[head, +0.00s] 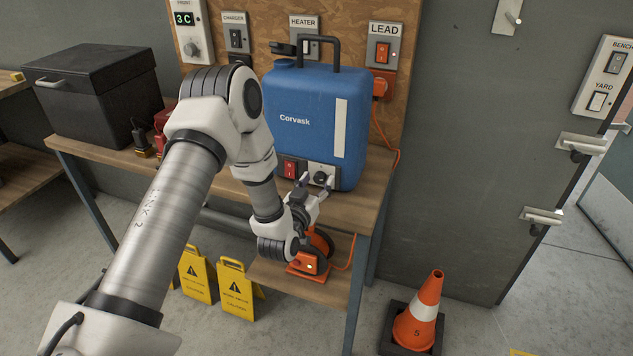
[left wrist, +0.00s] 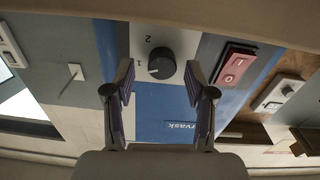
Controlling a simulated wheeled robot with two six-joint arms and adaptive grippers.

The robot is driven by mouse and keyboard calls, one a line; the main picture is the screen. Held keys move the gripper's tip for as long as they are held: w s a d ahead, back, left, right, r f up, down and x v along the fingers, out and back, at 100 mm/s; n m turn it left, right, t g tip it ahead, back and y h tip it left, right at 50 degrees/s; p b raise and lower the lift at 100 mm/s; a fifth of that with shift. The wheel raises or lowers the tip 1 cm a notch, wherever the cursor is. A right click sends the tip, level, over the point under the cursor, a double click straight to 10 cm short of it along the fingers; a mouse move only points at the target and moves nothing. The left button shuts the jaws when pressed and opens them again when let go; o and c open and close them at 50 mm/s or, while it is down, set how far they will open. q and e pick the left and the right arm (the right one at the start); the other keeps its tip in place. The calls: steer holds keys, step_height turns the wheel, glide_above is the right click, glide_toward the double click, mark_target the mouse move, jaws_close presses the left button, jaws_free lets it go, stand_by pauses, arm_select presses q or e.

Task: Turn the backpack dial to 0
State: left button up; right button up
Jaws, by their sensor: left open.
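The blue backpack (head: 300,110), marked Corvask, stands upright on the wooden bench. Its round black dial (head: 320,178) is on a light plate low on its front; the dial also shows in the left wrist view (left wrist: 162,63). There the view is upside down, with a 2 readable beside the dial and other marks small. A pale pointer line seems to lie on the dial's left side; its exact setting is hard to tell. My left gripper (head: 313,187) is open in front of the dial, its fingers (left wrist: 159,85) on either side and apparently not touching it.
A red rocker switch (head: 290,169) sits left of the dial, and in the left wrist view (left wrist: 233,64). A black box (head: 95,95) stands at the bench's left. An orange reel (head: 314,255) is on the lower shelf. Yellow caution signs (head: 238,290) and a cone (head: 420,315) stand on the floor.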

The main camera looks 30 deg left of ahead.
arm_select(q)
steer(key=shift+a, duration=0.15)
steer(key=shift+c, duration=1.4)
jaws_close()
steer(key=shift+f, duration=0.1)
steer(key=n+b, duration=0.2)
steer(key=n, duration=0.1)
steer(key=shift+f+b, duration=0.15)
steer(key=shift+b, duration=0.25)
steer(key=n+b, duration=0.2)
steer(key=n, duration=0.1)
steer(key=shift+n+b, duration=0.4)
steer(key=n+b, duration=0.3)
steer(key=n, duration=0.1)
steer(key=shift+a+f+b, duration=0.1)
steer(key=shift+b, duration=0.2)
steer(key=shift+n+b, duration=1.05)
steer(key=shift+n, duration=0.55)
